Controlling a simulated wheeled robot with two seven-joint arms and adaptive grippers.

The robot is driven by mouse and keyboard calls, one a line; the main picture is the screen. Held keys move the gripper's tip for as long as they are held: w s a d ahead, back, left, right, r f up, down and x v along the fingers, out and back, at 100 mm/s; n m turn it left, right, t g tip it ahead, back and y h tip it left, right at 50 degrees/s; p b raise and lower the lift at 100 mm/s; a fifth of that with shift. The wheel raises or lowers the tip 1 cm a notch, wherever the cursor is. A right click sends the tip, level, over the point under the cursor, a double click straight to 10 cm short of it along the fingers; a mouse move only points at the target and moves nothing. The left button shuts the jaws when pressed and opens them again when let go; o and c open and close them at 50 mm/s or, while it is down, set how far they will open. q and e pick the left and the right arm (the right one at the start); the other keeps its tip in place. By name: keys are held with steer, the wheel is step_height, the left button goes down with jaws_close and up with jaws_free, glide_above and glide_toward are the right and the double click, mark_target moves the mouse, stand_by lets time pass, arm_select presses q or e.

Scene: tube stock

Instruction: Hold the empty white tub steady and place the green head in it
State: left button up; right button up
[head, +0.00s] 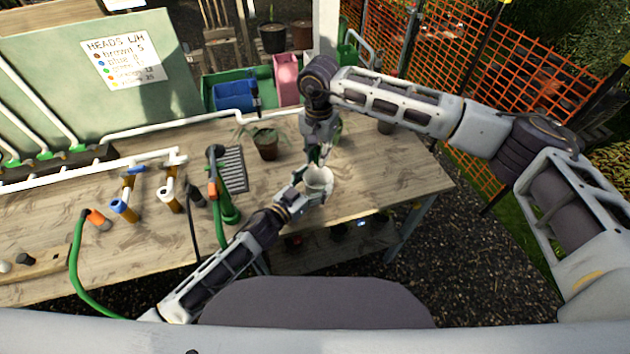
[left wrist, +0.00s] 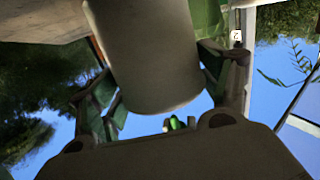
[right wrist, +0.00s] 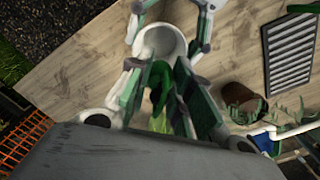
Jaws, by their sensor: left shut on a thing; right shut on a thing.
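My left gripper (head: 300,196) is shut on the tub from the left; the tub fills the middle of the left wrist view (left wrist: 145,50). My right gripper (head: 320,152) points down above the tub. In the right wrist view it is shut on the green head (right wrist: 158,85), whose end is at the near rim of the tub's open mouth (right wrist: 162,42). The green head also shows small below the tub in the left wrist view (left wrist: 173,123). I cannot tell whether the head touches the tub.
A potted plant (head: 266,145) and a dark slatted tray (head: 234,168) stand left of the tub. A green watering stand with hose (head: 225,205) is further left, with pipes and coloured fittings (head: 125,205) beyond. The bench right of the tub (head: 400,185) is clear.

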step_height(320, 180, down, 6)
steer(key=shift+f, duration=0.2)
stand_by(1.1)
steer(key=o, duration=0.8)
steer(key=shift+o, duration=0.2)
steer(key=shift+r, duration=0.1)
steer(key=shift+r, duration=5.9)
